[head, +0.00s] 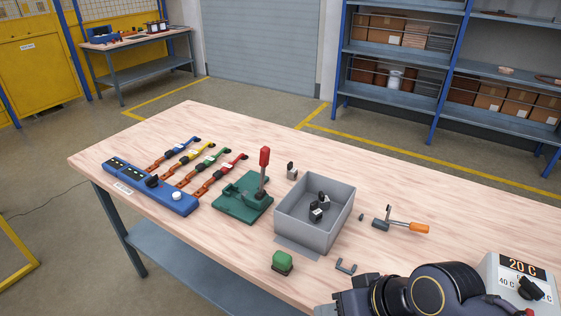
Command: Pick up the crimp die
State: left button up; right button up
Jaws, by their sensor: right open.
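No part is labelled as the crimp die. Small black-and-grey pieces (319,207) lie inside the grey bin (329,236); I cannot tell if one is a die. The green press (243,197) has a raised red-handled lever. My right gripper (330,309) is at the bottom edge, partly cut off, open, in front of the bin and apart from these parts. My left gripper is out of view.
A blue strip (150,187) with several coloured clamps is at left. An orange-handled tool (418,228) lies right of the bin. A temperature box (522,283) stands at lower right.

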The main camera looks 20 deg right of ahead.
aim_at(292, 173)
jog(key=i+j+z, duration=0.35)
jog(key=i+j, duration=0.15)
jog(key=i+j+z, duration=0.3)
jog(key=i+j, duration=0.3)
